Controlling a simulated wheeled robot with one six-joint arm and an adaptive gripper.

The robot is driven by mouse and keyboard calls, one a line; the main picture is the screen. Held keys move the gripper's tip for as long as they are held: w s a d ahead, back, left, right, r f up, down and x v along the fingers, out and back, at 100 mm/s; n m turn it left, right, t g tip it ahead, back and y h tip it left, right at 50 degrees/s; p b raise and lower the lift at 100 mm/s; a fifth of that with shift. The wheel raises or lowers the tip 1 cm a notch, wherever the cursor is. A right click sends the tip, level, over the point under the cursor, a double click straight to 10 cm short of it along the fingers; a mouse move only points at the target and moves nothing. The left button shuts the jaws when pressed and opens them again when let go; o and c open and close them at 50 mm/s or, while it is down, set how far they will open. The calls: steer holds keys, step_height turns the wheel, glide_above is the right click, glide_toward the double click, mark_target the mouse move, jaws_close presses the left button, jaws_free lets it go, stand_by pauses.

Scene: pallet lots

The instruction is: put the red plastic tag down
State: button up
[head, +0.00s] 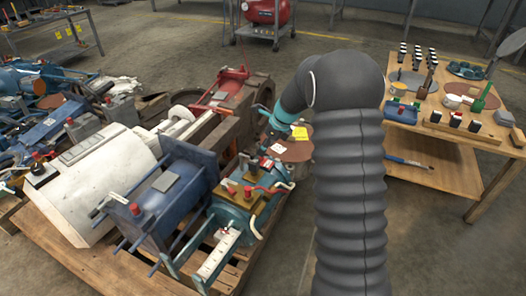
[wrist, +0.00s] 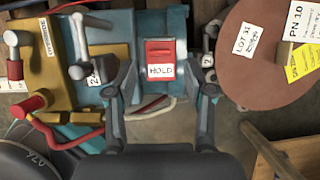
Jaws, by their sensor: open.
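The red plastic tag (wrist: 160,50), with a white label reading HOLD, shows in the wrist view. It lies flat on a blue-grey machine housing (wrist: 110,38). My gripper (wrist: 159,92) is open, with one finger to the left and one to the right of the tag's lower end. A gap shows between each finger and the tag, and nothing is held. In the head view my arm comes down over the machine on the pallet, and I cannot make out the fingertips clearly.
A brown disc (wrist: 255,50) marked LOT 31 is right of the tag. A yellow-brown block (wrist: 45,75) with metal levers, a red-capped fitting (wrist: 32,103) and a red cable lie left. A wooden table (head: 440,160) with small parts stands right; grey floor is free between.

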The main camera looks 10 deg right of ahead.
steer(key=p+v, duration=0.1)
steer(key=v, duration=0.6)
steer(key=s+a+r+n+t+h, duration=0.1)
steer(key=s+a+r+n, duration=0.1)
steer(key=s+r+n, duration=0.6)
steer(key=s+a+r+n+h, duration=0.1)
steer(key=s+r+n, duration=0.45)
steer(key=s, duration=0.55)
steer(key=s+n+t+h, duration=0.1)
steer(key=s+n, duration=1.1)
steer(key=s, duration=0.7)
steer(key=shift+t, duration=0.3)
steer(key=shift+d+r+n, duration=0.1)
steer(key=shift+d+n, duration=0.05)
steer(key=shift+n, duration=0.1)
step_height(320, 180, up, 7)
steer(key=p, duration=0.6)
steer(key=shift+f+p, duration=0.25)
steer(key=shift+p, duration=0.05)
